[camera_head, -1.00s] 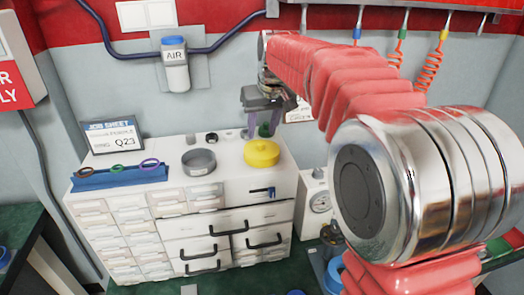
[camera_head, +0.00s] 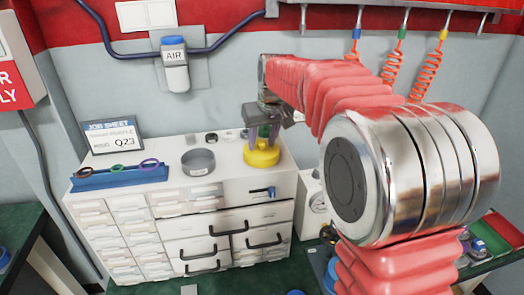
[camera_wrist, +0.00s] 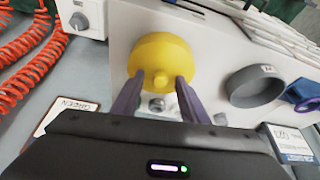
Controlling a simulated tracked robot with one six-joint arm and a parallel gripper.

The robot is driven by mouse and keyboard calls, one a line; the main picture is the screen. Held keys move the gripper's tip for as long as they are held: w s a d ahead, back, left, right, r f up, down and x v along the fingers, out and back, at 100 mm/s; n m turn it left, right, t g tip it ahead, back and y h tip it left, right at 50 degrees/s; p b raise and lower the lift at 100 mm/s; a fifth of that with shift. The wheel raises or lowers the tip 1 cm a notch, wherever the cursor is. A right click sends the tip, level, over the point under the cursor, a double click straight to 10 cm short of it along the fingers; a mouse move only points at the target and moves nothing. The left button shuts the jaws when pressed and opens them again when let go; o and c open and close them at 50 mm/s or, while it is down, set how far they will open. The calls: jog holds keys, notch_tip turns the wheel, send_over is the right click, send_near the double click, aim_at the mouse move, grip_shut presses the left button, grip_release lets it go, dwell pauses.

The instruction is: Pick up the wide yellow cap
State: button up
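The wide yellow cap (camera_head: 261,154) sits on the white top of the drawer cabinet, near its right end. It is round with a small knob, which shows in the wrist view on the cap (camera_wrist: 160,62). My gripper (camera_head: 262,134) is just above and at the cap. In the wrist view my two purple fingers (camera_wrist: 157,88) are apart, with their tips at the cap's near edge, one on each side of the knob. I cannot tell whether they touch it. Nothing is held between them.
A grey round dish (camera_head: 198,162) stands left of the cap on the cabinet (camera_head: 235,185). A blue rack (camera_head: 120,176) with coloured rings is at the left, before a job sheet sign (camera_head: 112,137). Small dark and grey caps (camera_head: 211,137) stand behind. Orange coiled hoses (camera_head: 427,75) hang right.

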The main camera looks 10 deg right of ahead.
dwell(0.4)
grip_shut()
